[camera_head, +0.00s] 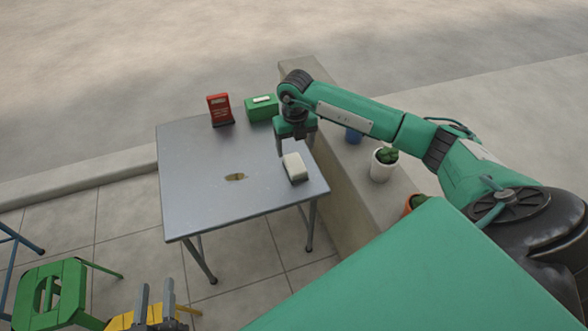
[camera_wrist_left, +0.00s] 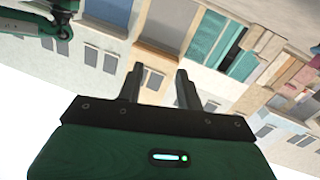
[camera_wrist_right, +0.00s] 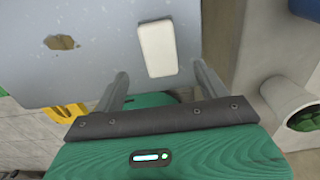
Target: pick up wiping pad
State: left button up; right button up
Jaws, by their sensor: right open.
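The wiping pad (camera_head: 295,167) is a small white block with a dark underside, lying on the grey metal table (camera_head: 205,205) near its right edge. It also shows in the right wrist view (camera_wrist_right: 157,48), beyond and between the fingertips. My right gripper (camera_head: 296,147) is open and empty above the table, just behind the pad in the head view and apart from it. My left gripper (camera_head: 155,298) is open and empty at the bottom of the head view, away from the table. The left wrist view shows its two fingers apart (camera_wrist_left: 157,85) against buildings.
A red box (camera_head: 220,109) and a green box (camera_head: 262,108) stand at the table's back edge. A brown stain or hole (camera_head: 235,177) marks the tabletop. A ledge with a potted cactus (camera_head: 383,164) runs along the right. A green stool (camera_head: 50,292) stands lower left.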

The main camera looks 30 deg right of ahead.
aim_at(295, 163)
jog(key=shift+f, duration=1.55)
notch_tip(295, 163, down, 4)
jog(key=shift+r+b, duration=0.1)
jog(key=shift+b, duration=0.7)
jog(key=shift+f, duration=0.3)
jog(key=c, duration=1.1)
pick_arm(q)
notch_tip(295, 163, up, 8)
jog(key=w+a+t, duration=0.2)
jog(key=t, duration=0.3)
jog(key=shift+a+r, duration=0.25)
pick_arm(e)
jog(key=shift+r, duration=0.1)
